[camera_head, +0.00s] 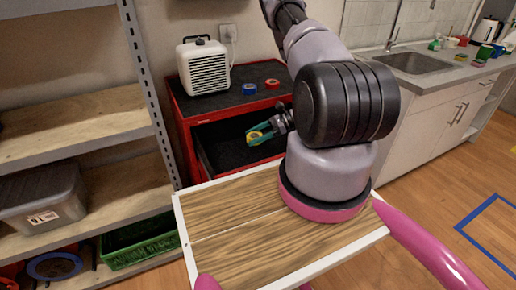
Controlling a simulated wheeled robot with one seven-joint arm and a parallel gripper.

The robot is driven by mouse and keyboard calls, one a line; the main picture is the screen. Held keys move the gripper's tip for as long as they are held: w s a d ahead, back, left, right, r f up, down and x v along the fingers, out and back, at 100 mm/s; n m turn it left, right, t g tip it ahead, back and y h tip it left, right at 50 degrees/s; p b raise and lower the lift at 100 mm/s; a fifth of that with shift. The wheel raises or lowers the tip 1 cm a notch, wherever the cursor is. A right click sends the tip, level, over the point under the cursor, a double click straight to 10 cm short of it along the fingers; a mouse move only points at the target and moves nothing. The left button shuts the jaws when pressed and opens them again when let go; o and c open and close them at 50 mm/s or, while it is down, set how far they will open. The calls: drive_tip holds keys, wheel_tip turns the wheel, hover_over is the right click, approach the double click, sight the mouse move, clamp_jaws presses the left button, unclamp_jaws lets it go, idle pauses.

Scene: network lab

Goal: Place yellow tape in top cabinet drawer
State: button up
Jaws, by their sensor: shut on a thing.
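The yellow tape (254,136) is a small roll held at the tips of my gripper (261,134). My gripper is shut on it, with its teal fingers around the roll. The red cabinet (186,140) stands beyond my base, with its top drawer (222,150) pulled open. The drawer has a dark inside, and the part I can see looks empty. The tape shows over the drawer's opening; I cannot tell how high above the drawer floor it is. My arm hides the right part of the cabinet and drawer.
A white heater (203,66), a blue tape roll (249,89) and a red tape roll (272,84) sit on the cabinet top. A shelf rack (80,120) with a grey bin (42,200) and green crate (140,243) stands left. A sink counter (415,80) is at right.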

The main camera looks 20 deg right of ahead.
sight(255, 152)
drive_tip(key=shift+f, duration=2.8)
drive_tip(key=shift+f, duration=0.15)
drive_tip(key=o, duration=1.3)
drive_tip(key=shift+c, duration=0.2)
drive_tip(key=shift+d+r, duration=0.2)
drive_tip(key=shift+r, duration=0.05)
drive_tip(key=v, duration=0.7)
drive_tip(key=shift+s, duration=0.1)
